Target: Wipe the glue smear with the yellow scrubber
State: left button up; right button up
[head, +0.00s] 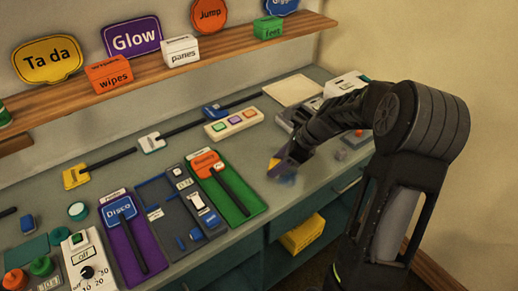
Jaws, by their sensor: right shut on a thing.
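My right arm comes in from the right and reaches down to the grey counter. My right gripper (286,162) is shut on the yellow scrubber (274,164), of which a small yellow-orange part shows at the fingertips. The gripper and arm hide the rest of it. A faint bluish smear (288,181) lies on the counter just in front of the scrubber. I cannot tell whether the scrubber touches the smear or the counter. My left gripper is not in view.
A green panel (240,207) with a dark-handled sign lies left of the gripper. A white tray with coloured buttons (234,124) lies behind. A small grey and red item (341,155) sits right. The counter's front edge is close; a yellow box (302,234) is below.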

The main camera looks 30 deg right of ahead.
jog(key=shift+d+r+m+h, duration=0.15)
jog(key=shift+d+m+h, duration=0.15)
jog(key=shift+d+m, duration=0.25)
jog(key=shift+d, duration=0.15)
jog(key=shift+s+d, duration=0.15)
jog(key=shift+s, duration=0.05)
